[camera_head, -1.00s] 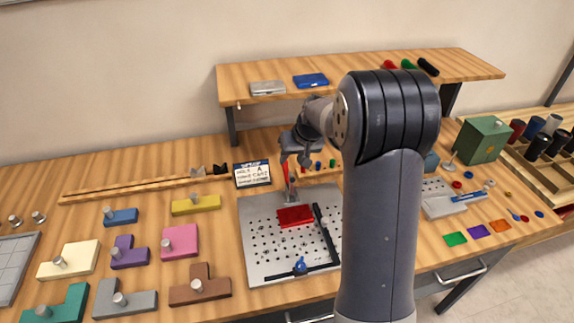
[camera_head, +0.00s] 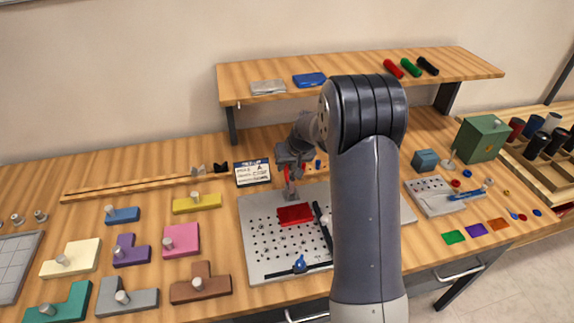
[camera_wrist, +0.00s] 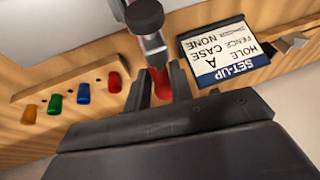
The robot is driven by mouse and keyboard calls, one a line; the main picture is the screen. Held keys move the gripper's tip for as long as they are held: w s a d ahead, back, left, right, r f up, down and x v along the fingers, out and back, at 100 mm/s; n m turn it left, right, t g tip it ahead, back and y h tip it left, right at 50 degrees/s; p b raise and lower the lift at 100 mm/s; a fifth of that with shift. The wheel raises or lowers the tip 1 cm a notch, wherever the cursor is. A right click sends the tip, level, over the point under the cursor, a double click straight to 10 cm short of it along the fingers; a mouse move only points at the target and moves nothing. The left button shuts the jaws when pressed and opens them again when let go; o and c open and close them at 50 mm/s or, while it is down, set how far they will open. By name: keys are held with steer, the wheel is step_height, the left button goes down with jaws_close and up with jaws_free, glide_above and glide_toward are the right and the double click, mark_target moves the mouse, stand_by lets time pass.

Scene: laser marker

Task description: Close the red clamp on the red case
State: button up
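The red case (camera_head: 296,214) lies flat on the perforated grey plate (camera_head: 262,262). The red clamp (camera_head: 287,173) stands at the plate's back edge, just behind the case, with a grey metal base and a red handle. My gripper (camera_head: 291,160) is at the clamp's handle, pointing down. In the wrist view, my gripper's two dark fingers (camera_wrist: 162,88) are apart, with the red handle (camera_wrist: 160,80) between them. I cannot tell whether they press on it. The wrist view does not show the case.
A set-up card (camera_head: 252,173) stands left of the clamp. A black fence bar (camera_head: 322,225) and a blue-knobbed bar (camera_head: 300,265) lie on the plate. Several coloured pegs (camera_wrist: 85,93) stand in a rack behind. Coloured blocks with knobs fill the left. A shelf is above.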

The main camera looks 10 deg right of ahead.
jaws_close()
steer(key=shift+s+f+b, duration=0.1)
steer(key=shift+f+b, duration=0.05)
steer(key=shift+b, duration=1.05)
steer(key=shift+t+b, duration=0.4)
steer(key=shift+b, duration=0.15)
steer(key=s+r+t+b, duration=0.1)
steer(key=t+b, duration=0.1)
steer(key=b, duration=0.7)
steer(key=shift+s+r, duration=0.1)
steer(key=shift+t+b, duration=0.4)
steer(key=shift+b, duration=0.4)
steer(key=shift+s+r+t+b, duration=0.25)
steer(key=shift+r+t+b, duration=0.1)
steer(key=shift+b, duration=0.8)
steer(key=shift+r, duration=0.1)
